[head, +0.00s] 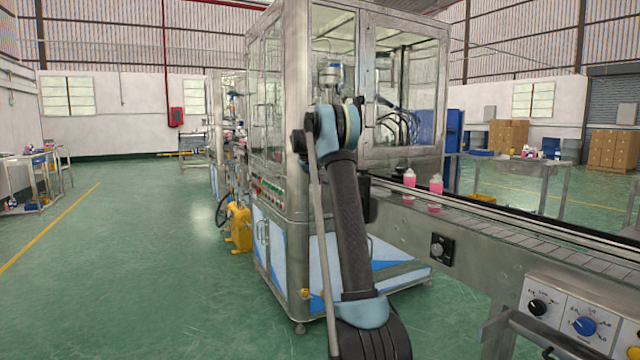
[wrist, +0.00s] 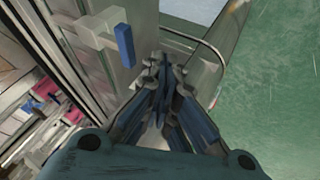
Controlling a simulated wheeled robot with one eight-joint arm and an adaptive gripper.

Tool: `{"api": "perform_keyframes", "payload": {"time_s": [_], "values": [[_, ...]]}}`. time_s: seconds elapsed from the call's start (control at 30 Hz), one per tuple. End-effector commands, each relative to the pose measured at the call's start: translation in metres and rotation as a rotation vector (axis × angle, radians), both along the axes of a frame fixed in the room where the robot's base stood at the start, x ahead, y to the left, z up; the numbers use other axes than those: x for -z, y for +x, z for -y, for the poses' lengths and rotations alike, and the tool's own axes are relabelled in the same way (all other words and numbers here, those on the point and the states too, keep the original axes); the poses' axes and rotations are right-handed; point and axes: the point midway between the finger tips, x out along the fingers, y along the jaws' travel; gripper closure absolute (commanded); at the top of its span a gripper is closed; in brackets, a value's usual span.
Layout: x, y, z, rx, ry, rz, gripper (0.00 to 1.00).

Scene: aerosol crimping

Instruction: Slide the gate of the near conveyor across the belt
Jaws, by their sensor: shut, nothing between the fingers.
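The near conveyor (head: 470,252) runs from the machine to the lower right in the head view. Two pink cans with pale tops (head: 436,189) stand on its belt near the machine. I cannot pick out the gate in the head view. In the wrist view, a pale bracket with a blue tab (wrist: 125,45) sticks out from a grey metal panel; it may be the gate's handle, but I cannot be sure. My gripper (wrist: 160,75) is shut and empty, just right of and below the blue tab, apart from it in the picture. My arm hides it in the head view.
The glass-walled machine (head: 265,160) stands beyond my arm. A control panel with knobs (head: 578,318) is at the lower right. In the wrist view, a bent metal bar (wrist: 205,48) lies beyond the fingers, with green floor to the right. The floor at left is open.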

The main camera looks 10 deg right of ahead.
Motion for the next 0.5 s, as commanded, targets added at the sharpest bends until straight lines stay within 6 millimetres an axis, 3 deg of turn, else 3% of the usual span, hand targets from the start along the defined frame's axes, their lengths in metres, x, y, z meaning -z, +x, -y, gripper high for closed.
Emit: {"api": "perform_keyframes", "payload": {"time_s": [0.2,0.5], "values": [[-0.033,-0.022,-0.019,-0.003,-0.001,0.000,1.00],[-0.070,-0.045,-0.028,0.003,0.000,-0.002,1.00]]}}
